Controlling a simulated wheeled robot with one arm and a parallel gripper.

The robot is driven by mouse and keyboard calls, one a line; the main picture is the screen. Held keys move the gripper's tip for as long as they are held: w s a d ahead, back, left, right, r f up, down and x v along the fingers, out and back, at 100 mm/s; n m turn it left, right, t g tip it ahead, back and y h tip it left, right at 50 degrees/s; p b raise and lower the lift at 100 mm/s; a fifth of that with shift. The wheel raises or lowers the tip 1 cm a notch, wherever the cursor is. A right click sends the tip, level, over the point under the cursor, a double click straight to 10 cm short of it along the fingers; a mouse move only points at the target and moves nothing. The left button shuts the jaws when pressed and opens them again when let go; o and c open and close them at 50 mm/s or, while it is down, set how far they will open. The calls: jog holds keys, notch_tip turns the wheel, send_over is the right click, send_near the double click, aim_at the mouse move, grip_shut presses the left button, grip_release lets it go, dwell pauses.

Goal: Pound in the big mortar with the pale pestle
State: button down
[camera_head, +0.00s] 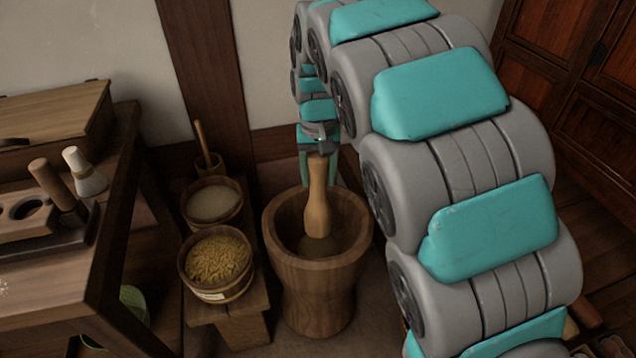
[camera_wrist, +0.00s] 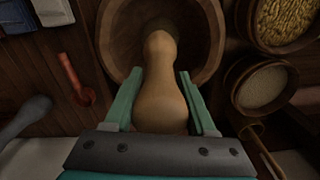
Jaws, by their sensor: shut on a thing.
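The big mortar (camera_head: 318,285) is a wide wooden vessel standing on the floor, with dark ground stuff in its bottom. The pale pestle (camera_head: 318,200) is a light wooden club, upright in the mortar with its lower end down at the dark stuff; whether it touches cannot be told. My gripper (camera_head: 318,160) is shut on the pestle's upper part, above the mortar's rim. In the wrist view the pestle (camera_wrist: 160,75) runs between the two teal fingers (camera_wrist: 163,105) into the mortar (camera_wrist: 118,45). The pestle's far end is partly hidden.
A low wooden bench (camera_head: 230,312) left of the mortar holds a bowl of yellow grain (camera_head: 217,258) and a bowl of pale meal (camera_head: 213,203). A small pot (camera_head: 209,165) with a handle stands behind. A table (camera_head: 60,290) with a rack and upright tools stands further left.

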aim_at(318, 200)
jog(key=shift+f, duration=0.15)
notch_tip(318, 200, down, 7)
jog(key=b, duration=0.2)
jog(key=shift+f+b, duration=0.1)
jog(key=shift+b, duration=0.2)
jog(key=shift+f, duration=0.35)
jog(key=shift+r, duration=0.1)
notch_tip(318, 200, up, 8)
jog(key=shift+f+p, duration=0.1)
jog(key=shift+p, duration=0.95)
